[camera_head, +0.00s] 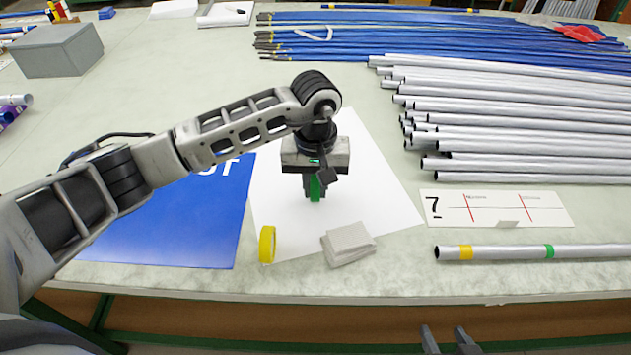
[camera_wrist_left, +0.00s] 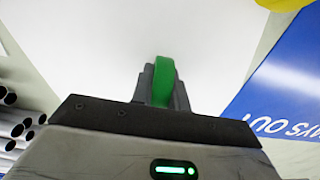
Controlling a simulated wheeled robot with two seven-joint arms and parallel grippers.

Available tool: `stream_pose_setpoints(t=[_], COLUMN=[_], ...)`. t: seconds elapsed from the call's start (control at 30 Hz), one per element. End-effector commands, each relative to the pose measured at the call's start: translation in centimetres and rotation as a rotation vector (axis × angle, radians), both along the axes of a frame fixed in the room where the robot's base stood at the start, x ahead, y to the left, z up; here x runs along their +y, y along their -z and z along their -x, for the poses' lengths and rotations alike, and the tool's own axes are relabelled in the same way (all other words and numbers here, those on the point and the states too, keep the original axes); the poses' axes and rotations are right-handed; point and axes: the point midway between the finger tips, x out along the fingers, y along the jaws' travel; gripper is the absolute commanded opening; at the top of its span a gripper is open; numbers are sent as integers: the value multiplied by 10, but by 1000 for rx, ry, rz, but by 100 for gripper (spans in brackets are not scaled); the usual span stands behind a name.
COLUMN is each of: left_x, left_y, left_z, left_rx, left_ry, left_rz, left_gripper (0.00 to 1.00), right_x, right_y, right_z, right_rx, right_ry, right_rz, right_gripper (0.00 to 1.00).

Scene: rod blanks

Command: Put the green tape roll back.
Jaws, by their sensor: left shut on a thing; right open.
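My left gripper (camera_head: 314,190) points down over a white sheet (camera_head: 380,195) and is shut on the green tape roll (camera_head: 315,188), which shows as a narrow green edge between the fingers. In the left wrist view the green roll (camera_wrist_left: 163,80) stands upright between the dark fingers (camera_wrist_left: 163,92). Whether the roll touches the sheet I cannot tell. A yellow tape roll (camera_head: 267,244) stands on edge at the sheet's lower left. My right gripper (camera_head: 449,340) is open and empty at the bottom edge of the head view, in front of the table.
A metal rod with yellow and green bands (camera_head: 505,251) lies right, below a card marked 7 (camera_head: 495,208). Several metal tubes (camera_head: 520,140) fill the back right.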

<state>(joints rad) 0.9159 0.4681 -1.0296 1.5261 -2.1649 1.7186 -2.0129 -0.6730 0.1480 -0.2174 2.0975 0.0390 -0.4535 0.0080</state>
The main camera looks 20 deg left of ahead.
Motion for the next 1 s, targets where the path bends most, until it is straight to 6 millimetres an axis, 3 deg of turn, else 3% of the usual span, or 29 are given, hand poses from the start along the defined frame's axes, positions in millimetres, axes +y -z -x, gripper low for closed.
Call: stream_pose_setpoints(t=[0.27, 0.3, 0.37, 0.77, 1.0], left_x=[0, 0, 0, 0, 0], left_y=[6, 3, 3, -6, -53], left_z=[0, 0, 0, -1, -1], left_rx=[0, 1, 1, -2, -5], left_ry=[-1, -1, -1, 0, 2], left_rz=[0, 1, 0, 1, 1], left_gripper=[0, 27, 38, 38, 38], right_x=[1, 1, 1, 0, 2], right_y=[7, 5, 4, -1, 5], right_z=[0, 0, 0, -1, -1], right_rx=[1, 2, 1, -4, -2], right_ry=[-1, 0, 0, -1, 5], right_rz=[-5, -6, -6, -1, -14], right_gripper=[46, 46, 46, 46, 46])
